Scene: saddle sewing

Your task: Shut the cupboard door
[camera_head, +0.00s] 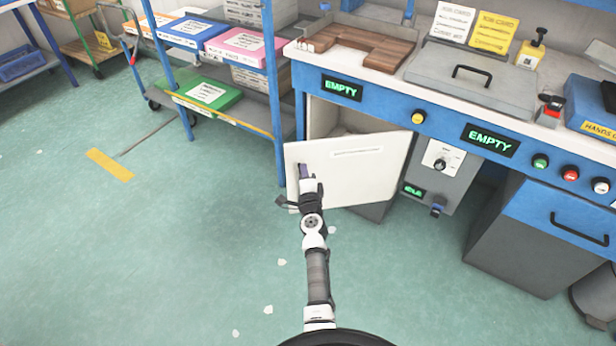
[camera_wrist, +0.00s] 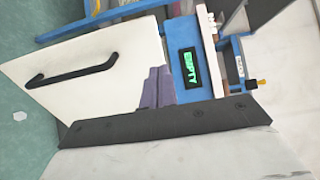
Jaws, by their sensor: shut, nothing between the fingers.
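The white cupboard door (camera_head: 345,168) stands ajar under the left end of the blue workbench, and the pale cupboard inside (camera_head: 325,117) shows above its top edge. In the wrist view the door (camera_wrist: 105,60) fills the left side, with a black bar handle (camera_wrist: 72,72) on its face. My gripper (camera_head: 304,172) is in front of the left part of the door in the head view. Its fingers are together and empty, and in the wrist view the gripper (camera_wrist: 158,76) overlaps the door near its right edge. I cannot tell whether it touches the door.
A blue shelf cart (camera_head: 278,90) with several boxes stands left of the cupboard. A grey control box (camera_head: 437,172) is right of the door, and a grey drawer unit (camera_head: 525,245) stands further right. The green floor (camera_head: 150,240) at left is mostly clear, with small pale scraps.

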